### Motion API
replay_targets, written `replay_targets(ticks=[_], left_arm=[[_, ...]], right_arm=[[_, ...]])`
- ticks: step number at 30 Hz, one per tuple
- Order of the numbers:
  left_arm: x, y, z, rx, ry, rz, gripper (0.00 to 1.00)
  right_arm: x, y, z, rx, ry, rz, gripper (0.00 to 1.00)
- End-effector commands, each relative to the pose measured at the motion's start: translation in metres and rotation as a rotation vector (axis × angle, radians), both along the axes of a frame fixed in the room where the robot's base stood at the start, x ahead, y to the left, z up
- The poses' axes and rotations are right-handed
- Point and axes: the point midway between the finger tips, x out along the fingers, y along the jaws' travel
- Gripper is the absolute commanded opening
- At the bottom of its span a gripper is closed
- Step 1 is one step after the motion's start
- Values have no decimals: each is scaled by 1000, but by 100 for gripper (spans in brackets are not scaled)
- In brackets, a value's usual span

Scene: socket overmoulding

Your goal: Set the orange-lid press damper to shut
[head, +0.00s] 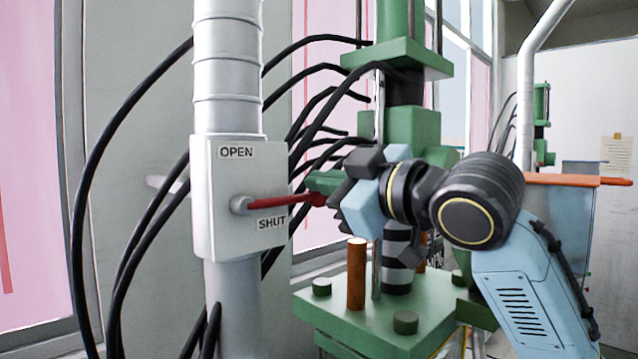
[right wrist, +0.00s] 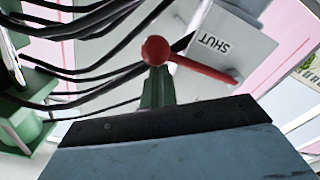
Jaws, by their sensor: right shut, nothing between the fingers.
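The damper is a pale grey box (head: 226,222) on a vertical duct, with an OPEN label (head: 237,152) above and a SHUT label (head: 272,224) at lower right. Its red lever (head: 285,200) points right from the pivot, nearly level, just above the SHUT label. In the right wrist view the lever (right wrist: 205,69) ends in a round red knob (right wrist: 155,51). My right gripper (head: 321,182) is shut and empty, its green fingertips at the lever's end. The fingertips (right wrist: 156,84) meet the knob in the picture; I cannot tell whether they touch it. My left gripper is not in view.
A green press (head: 400,313) with an orange-brown post (head: 356,274) stands behind and below my right arm. Several black cables (head: 110,150) loop around the duct. A blue-grey box with an orange top (head: 590,180) is at the right. Open space lies in front of the damper.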

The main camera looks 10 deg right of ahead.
Motion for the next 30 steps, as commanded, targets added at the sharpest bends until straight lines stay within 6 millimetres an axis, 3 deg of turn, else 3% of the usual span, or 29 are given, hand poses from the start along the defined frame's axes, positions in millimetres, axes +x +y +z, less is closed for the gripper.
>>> replay_targets(ticks=[12,18,22,26,30], left_arm=[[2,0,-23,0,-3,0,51],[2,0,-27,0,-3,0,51],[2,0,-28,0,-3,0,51],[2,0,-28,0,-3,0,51],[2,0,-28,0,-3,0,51]], right_arm=[[-70,-57,-3,-2,-5,-4,0],[-90,-73,-3,0,-3,-2,0],[-91,-76,-9,2,13,-5,0],[-75,-77,-44,19,87,-27,0],[-52,-79,-113,46,224,-85,0]])
